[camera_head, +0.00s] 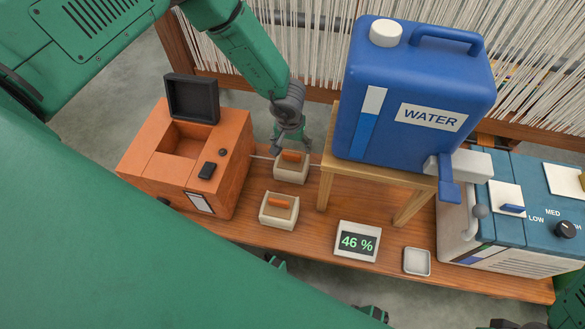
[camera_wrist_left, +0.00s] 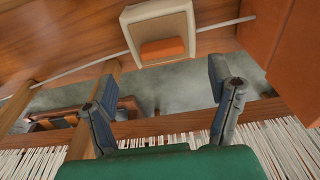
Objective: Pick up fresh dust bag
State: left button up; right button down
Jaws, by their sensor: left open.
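Two small cream blocks with orange tops, likely the dust bags, sit on the wooden table between the orange machine and the wooden stand. I cannot tell which is fresh. The back dust bag (camera_head: 291,173) lies right below my left gripper (camera_head: 291,146), which points down with its fingers apart and empty. The front dust bag (camera_head: 278,217) is nearer the table's front edge. In the left wrist view one dust bag (camera_wrist_left: 160,48) shows at the top, beyond the open left gripper (camera_wrist_left: 165,80), with a gap between. My right gripper is not clearly seen.
The orange machine (camera_head: 230,150), its dark lid up, stands at left. A blue water tank (camera_head: 390,95) sits on a wooden stand (camera_head: 329,170) at right. Loom threads hang behind.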

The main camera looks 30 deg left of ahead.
aim_at(292, 155)
pick_arm(q)
jog(key=f, duration=0.1)
jog(key=a+f, duration=0.1)
jog(key=f, duration=0.1)
jog(key=shift+w+b, duration=0.15)
jog(key=shift+b, duration=0.25)
jog(key=f+b, duration=0.2)
jog(key=f, duration=0.2)
jog(key=shift+w+d+f+b, duration=0.15)
jog(key=shift+w+d+b, duration=0.2)
jog(key=shift+d+b, duration=0.05)
jog(key=shift+f, duration=0.3)
jog(key=shift+a, duration=0.25)
jog(key=c, duration=1.6)
jog(key=shift+d, duration=0.2)
jog(key=shift+c, duration=0.2)
pick_arm(e)
notch_tip(292, 155, down, 4)
jog(key=shift+a+f, duration=0.1)
jog(key=shift+a, duration=0.05)
